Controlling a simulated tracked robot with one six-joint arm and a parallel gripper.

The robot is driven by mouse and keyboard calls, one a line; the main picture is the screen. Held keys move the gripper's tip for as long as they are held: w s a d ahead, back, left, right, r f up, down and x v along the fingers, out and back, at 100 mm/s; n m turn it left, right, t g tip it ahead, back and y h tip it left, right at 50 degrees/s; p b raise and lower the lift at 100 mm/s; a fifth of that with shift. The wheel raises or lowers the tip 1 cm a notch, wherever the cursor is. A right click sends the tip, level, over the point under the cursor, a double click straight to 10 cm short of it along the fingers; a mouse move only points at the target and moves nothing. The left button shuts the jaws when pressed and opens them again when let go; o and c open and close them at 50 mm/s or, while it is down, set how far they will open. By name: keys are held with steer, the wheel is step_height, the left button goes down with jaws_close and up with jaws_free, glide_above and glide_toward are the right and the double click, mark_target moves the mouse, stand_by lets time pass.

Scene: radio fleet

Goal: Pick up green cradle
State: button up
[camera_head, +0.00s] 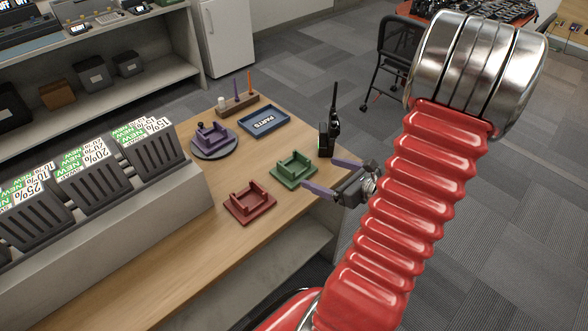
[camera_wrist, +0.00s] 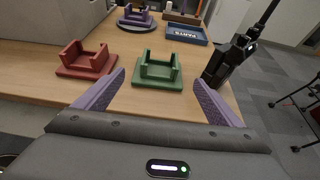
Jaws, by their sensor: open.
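The green cradle (camera_head: 293,169) lies on the wooden table near its right edge in the head view. In the wrist view the green cradle (camera_wrist: 158,72) is ahead of my gripper (camera_wrist: 160,90), centred between the two purple fingers. My gripper (camera_head: 320,176) is open and empty at the table's right edge, with its fingers pointing toward the cradle. In the head view the fingertips are close to the cradle's right side. I cannot tell whether they touch it. The cradle's slot looks empty.
A red cradle (camera_head: 249,202) sits left of the green one. A black radio (camera_head: 327,137) stands close by at the right edge. A purple cradle on a round base (camera_head: 213,139) and a blue PARTS tray (camera_head: 264,122) are farther back. Dark bins (camera_head: 90,187) line the left.

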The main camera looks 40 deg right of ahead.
glide_toward(294, 161)
steer(key=a, duration=0.1)
steer(key=w+a, duration=0.1)
steer(key=a+r, duration=0.1)
steer(key=shift+w+r, duration=0.15)
steer(key=shift+w, duration=0.15)
steer(key=shift+d, duration=0.1)
steer(key=shift+w, duration=0.15)
steer(key=shift+x, duration=2.5)
steer(key=shift+c, duration=0.3)
steer(key=c, duration=2.1)
steer(key=shift+r, duration=0.15)
